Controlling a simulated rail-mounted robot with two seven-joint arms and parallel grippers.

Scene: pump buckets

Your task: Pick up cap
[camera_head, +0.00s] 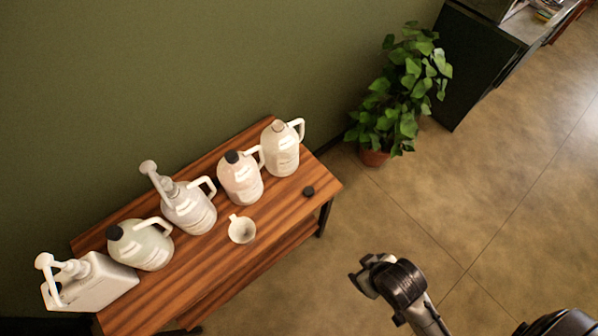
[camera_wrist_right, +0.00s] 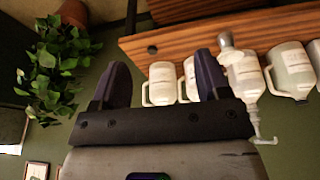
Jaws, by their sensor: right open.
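A small dark round cap (camera_head: 308,191) lies on the wooden table near its right end, in front of the rightmost jug. In the right wrist view the cap (camera_wrist_right: 152,49) shows between the two finger directions, beyond the fingertips and apart from them. My right gripper (camera_head: 366,276) is to the lower right of the table in the head view, over the floor. In the wrist view its fingers (camera_wrist_right: 160,60) are spread wide with nothing between them. My left gripper is in neither view.
The wooden table (camera_head: 200,282) holds a white funnel (camera_head: 241,229), a rightmost jug (camera_head: 281,148) with no dark cap on top, jugs with dark caps such as one (camera_head: 241,178), and pump bottles (camera_head: 189,207). A potted plant (camera_head: 405,90) stands right of the table.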

